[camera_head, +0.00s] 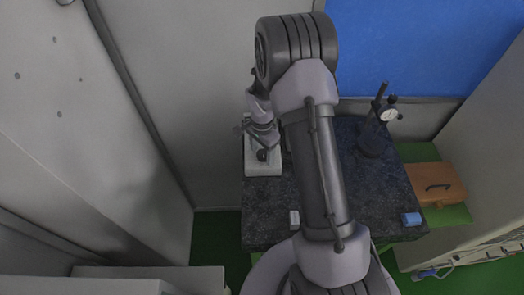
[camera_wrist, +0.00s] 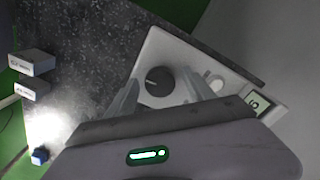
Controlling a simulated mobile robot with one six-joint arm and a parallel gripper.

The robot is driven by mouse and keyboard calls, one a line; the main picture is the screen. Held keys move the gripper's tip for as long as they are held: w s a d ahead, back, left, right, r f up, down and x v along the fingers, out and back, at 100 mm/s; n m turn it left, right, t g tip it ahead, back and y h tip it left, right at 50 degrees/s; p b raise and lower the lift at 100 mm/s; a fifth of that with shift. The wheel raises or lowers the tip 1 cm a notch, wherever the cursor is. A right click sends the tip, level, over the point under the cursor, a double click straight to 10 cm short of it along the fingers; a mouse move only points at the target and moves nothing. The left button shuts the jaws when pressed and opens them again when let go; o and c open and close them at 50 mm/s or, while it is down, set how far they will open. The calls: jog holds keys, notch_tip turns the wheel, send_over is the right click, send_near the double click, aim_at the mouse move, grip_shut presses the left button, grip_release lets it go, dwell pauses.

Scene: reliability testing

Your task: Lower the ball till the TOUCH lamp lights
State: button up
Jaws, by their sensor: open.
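A white device (camera_wrist: 180,50) with a round black knob (camera_wrist: 157,81) lies below my gripper in the wrist view. A small display (camera_wrist: 257,100) sits near its right corner, its characters too small to read. A pale oval part (camera_wrist: 214,82) shows beside the right finger; I cannot tell what it is. In the head view the device (camera_head: 263,168) is at the left of the dark table. My gripper (camera_wrist: 160,78) is open, its fingers on either side of the knob in the picture; contact cannot be told. I can make out neither a ball nor a TOUCH lamp.
The dark stone table (camera_head: 270,215) carries a dial-gauge stand (camera_head: 375,130) at the back right, a small white block (camera_head: 294,219) at the front and a blue block (camera_head: 411,219) at the right corner. A wooden box (camera_head: 437,184) sits right of the table. A wall stands close left.

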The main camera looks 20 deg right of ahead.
grip_shut()
jog(key=shift+n+b, duration=0.35)
jog(key=shift+n, duration=0.05)
jog(key=n+b, duration=0.2)
jog(key=shift+s+f+n, duration=0.1)
jog(key=shift+n, duration=0.3)
jog(key=n+b, duration=0.3)
jog(key=n, duration=0.3)
jog(key=shift+d+n, duration=0.15)
jog(key=shift+n, duration=0.15)
jog(key=n, duration=0.5)
jog(key=shift+s+b, duration=0.1)
jog(key=shift+b, duration=0.3)
jog(key=shift+d+n, duration=0.15)
jog(key=shift+n, duration=2.15)
